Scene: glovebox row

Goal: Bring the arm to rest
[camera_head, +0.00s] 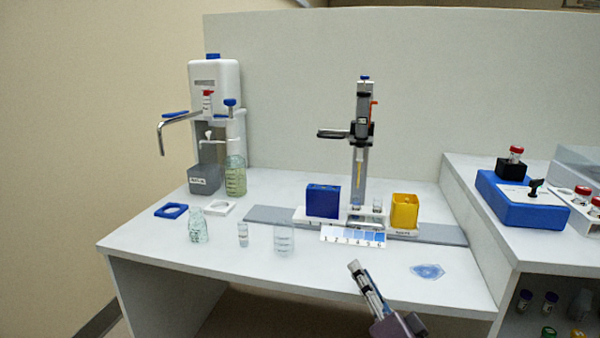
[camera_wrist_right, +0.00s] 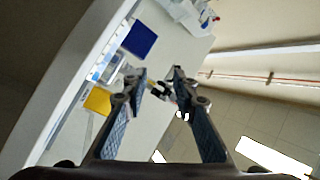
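My right gripper (camera_head: 362,278) shows at the bottom of the head view, in front of the bench's front edge. In the right wrist view its two fingers (camera_wrist_right: 160,78) stand apart with nothing held between them. It is clear of all the things on the bench. My left gripper and arm do not show in either view.
The white bench (camera_head: 160,245) carries glass vessels (camera_head: 284,239), a blue block (camera_head: 323,201), a yellow box (camera_head: 404,211) and a tall stand (camera_head: 361,150). A blue patch (camera_head: 427,271) lies near the right front. A higher counter (camera_head: 480,190) stands at the right.

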